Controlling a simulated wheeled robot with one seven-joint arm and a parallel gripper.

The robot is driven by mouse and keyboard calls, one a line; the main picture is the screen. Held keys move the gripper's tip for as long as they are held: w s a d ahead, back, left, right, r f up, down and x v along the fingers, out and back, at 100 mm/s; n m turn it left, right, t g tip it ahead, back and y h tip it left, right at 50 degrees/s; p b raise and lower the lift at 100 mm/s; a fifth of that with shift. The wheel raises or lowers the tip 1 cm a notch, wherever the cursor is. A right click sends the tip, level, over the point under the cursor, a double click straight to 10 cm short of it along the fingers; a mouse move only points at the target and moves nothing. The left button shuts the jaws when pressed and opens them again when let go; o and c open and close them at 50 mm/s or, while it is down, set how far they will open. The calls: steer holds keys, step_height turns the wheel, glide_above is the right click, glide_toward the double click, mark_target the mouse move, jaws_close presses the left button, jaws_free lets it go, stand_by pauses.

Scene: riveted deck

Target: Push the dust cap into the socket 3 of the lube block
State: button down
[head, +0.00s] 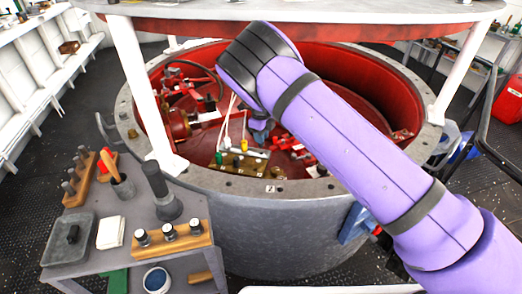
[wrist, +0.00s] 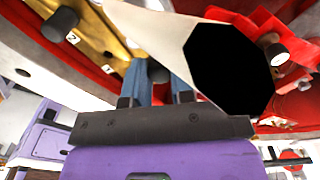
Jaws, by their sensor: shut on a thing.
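The brass lube block (head: 240,170) lies inside the red-walled round pit, with a green piece and a yellow piece standing on it. In the wrist view the block (wrist: 118,45) runs across the upper left, with a "2" label and a dark knob-like cap (wrist: 60,24). My gripper (head: 259,124) hangs over the pit, just above and behind the block in the head view. In the wrist view its blue fingers (wrist: 158,84) are shut on a small dark round piece, the dust cap (wrist: 157,71). Socket 3 cannot be made out.
A pale cone-shaped piece with a black end (wrist: 230,65) blocks much of the wrist view. White posts (head: 145,90) and the round rim (head: 240,187) bound the pit. Red fittings and pipes surround the block. A grey cart (head: 185,265) with a wooden rack (head: 173,240) stands at front left.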

steer(key=s+a+r, duration=0.2)
steer(key=s+r, duration=0.1)
steer(key=s, duration=0.6)
steer(key=shift+f, duration=2.4)
steer(key=shift+f, duration=1.1)
steer(key=c, duration=0.9)
jaws_free()
steer(key=shift+o, duration=0.2)
step_height(320, 180, up, 11)
steer(key=shift+s+f, duration=0.1)
steer(key=shift+f, duration=0.05)
